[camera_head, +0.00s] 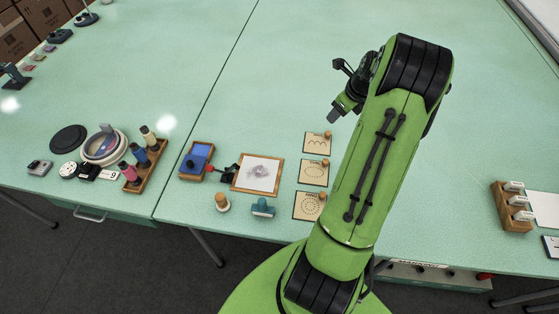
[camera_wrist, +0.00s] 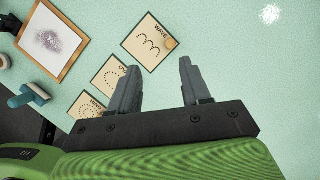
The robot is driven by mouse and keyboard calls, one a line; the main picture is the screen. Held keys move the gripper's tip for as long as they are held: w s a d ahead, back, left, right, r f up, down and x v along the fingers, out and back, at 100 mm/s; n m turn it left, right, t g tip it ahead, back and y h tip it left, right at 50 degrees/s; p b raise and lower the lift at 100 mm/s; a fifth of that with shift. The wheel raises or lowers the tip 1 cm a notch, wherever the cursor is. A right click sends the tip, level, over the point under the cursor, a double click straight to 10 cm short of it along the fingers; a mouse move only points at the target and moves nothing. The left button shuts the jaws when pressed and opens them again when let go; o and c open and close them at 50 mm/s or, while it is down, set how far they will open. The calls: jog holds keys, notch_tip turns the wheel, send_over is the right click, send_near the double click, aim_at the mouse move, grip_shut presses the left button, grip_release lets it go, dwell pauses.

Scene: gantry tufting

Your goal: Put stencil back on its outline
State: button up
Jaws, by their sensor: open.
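Three square tan stencils with wooden knobs lie in a column on the green table. The wave stencil (camera_head: 313,143) is farthest back, the oval stencil (camera_head: 310,173) is in the middle and the ring stencil (camera_head: 306,206) is nearest the front edge. In the wrist view the wave stencil (camera_wrist: 143,43) shows whole, while the oval stencil (camera_wrist: 106,72) and ring stencil (camera_wrist: 85,108) are partly covered by my gripper. My gripper (camera_wrist: 158,80) is open and empty, above the table beyond the wave stencil. I cannot make out an empty outline; my arm hides part of the table.
A wood-framed sheet (camera_head: 258,174) lies left of the stencils, with a teal blotter (camera_head: 263,207), a wooden stamp (camera_head: 222,202) and a blue ink pad (camera_head: 197,160) around it. A wooden rack (camera_head: 513,207) stands at far right. The table behind the stencils is clear.

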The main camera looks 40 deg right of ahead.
jog(key=a+r+n, duration=0.8)
jog(key=a+n, duration=0.1)
jog(key=a, duration=0.4)
jog(key=a+r+n, duration=0.7)
jog(key=a+n, duration=0.3)
jog(key=a, duration=0.3)
jog(key=s+a+r+n+t, duration=0.1)
jog(key=s+a+n, duration=1.1)
jog(key=n, duration=0.3)
jog(key=shift+s+n, duration=0.4)
jog(key=shift+s, duration=0.45)
